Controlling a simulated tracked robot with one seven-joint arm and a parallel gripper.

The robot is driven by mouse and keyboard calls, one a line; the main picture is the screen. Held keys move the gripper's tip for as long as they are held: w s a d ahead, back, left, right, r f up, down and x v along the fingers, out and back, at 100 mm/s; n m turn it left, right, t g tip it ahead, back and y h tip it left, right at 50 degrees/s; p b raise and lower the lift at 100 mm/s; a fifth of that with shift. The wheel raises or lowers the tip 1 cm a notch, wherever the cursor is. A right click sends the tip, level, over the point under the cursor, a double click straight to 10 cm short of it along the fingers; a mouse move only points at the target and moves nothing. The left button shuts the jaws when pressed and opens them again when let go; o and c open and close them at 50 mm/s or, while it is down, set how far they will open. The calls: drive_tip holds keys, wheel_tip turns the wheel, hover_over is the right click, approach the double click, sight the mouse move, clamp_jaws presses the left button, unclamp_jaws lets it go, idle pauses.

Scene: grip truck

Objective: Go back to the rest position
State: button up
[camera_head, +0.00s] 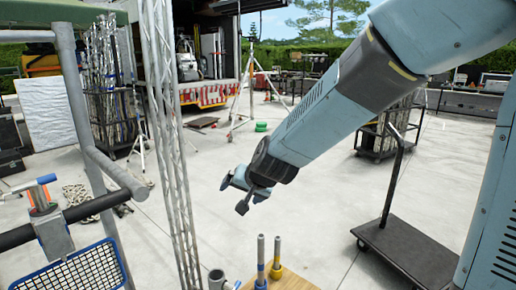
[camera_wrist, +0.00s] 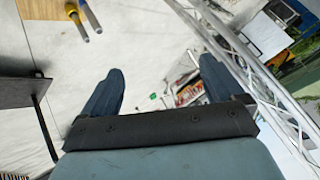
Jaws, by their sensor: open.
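My gripper (camera_wrist: 158,88) is open in the wrist view, its two dark blue fingers spread wide with nothing between them. In the head view my arm reaches in from the upper right, and my gripper (camera_head: 243,190) hangs in the air over the open concrete floor. It touches nothing that I can see. The fingertips are partly hidden by the wrist in the head view.
A wooden surface (camera_head: 290,281) at the bottom holds upright metal pins (camera_head: 276,258) with yellow and blue bases. A lattice truss (camera_head: 168,120) stands left. A flat black cart (camera_head: 408,248) is at right.

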drive_tip(key=s+d+r+n, duration=0.1)
drive_tip(key=s+d+r, duration=0.2)
drive_tip(key=d, duration=0.2)
drive_tip(key=s+d+r+h, duration=0.1)
drive_tip(key=s+d+r, duration=0.1)
drive_tip(key=d, duration=0.3)
drive_tip(key=s+d+r+n, duration=0.1)
drive_tip(key=s+d+r, duration=0.2)
drive_tip(key=d, duration=0.2)
drive_tip(key=s+d+r+g+h, duration=0.2)
drive_tip(key=s+d+h, duration=0.2)
drive_tip(key=s+d, duration=0.8)
drive_tip(key=shift+d+m, duration=0.4)
drive_tip(key=shift+d, duration=0.05)
drive_tip(key=shift+c, duration=0.2)
